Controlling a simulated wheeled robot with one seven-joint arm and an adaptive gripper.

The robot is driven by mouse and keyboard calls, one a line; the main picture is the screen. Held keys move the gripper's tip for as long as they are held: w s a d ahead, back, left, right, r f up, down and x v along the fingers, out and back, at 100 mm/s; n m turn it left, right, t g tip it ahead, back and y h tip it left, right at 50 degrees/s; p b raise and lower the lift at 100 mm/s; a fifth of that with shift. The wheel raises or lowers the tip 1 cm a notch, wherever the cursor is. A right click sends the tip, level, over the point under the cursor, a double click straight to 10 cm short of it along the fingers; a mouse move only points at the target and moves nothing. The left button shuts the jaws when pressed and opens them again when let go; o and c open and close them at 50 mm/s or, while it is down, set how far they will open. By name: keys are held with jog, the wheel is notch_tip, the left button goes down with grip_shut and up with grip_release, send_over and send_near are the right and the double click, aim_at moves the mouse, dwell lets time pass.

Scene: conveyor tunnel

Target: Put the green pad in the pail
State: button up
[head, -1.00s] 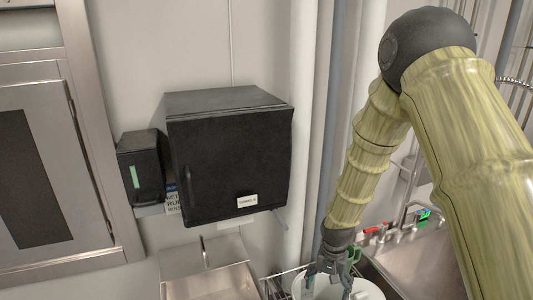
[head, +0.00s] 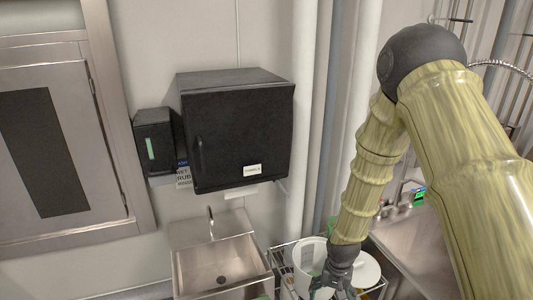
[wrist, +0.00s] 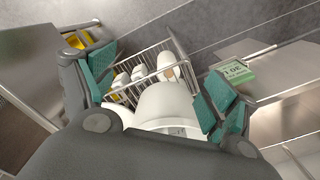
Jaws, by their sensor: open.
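A white pail (head: 308,254) stands in the wire rack beside the small sink in the head view. In the wrist view a white rounded vessel (wrist: 165,105), probably this pail, lies between my fingers, partly hidden by my gripper's body. My gripper (head: 334,292) is at the pail's near right side, pointing down. In the wrist view my gripper (wrist: 160,90) is open, its teal-padded fingers wide apart with nothing held. A flat green piece with pale lettering (wrist: 235,70), possibly the green pad, lies on a steel edge right of my right finger. A green patch (head: 263,297) shows at the head view's bottom edge.
A wire rack (wrist: 150,68) holds several white bottles. A white round lid or dish (head: 366,269) is right of the pail. A small steel sink (head: 222,265) is left, and a steel counter (head: 415,240) right. A black wall cabinet (head: 240,135) hangs above.

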jog(key=s+d+f+n+b, duration=0.1)
jog(key=s+f+b, duration=0.3)
jog(key=s+f, duration=0.8)
jog(key=s+d+f+n+b, duration=0.2)
jog(key=s+f+b, duration=0.3)
jog(key=s+f, duration=0.7)
jog(key=s+n, duration=0.1)
jog(key=s, duration=0.7)
jog(key=shift+s+f, duration=0.3)
jog(key=shift+s, duration=0.1)
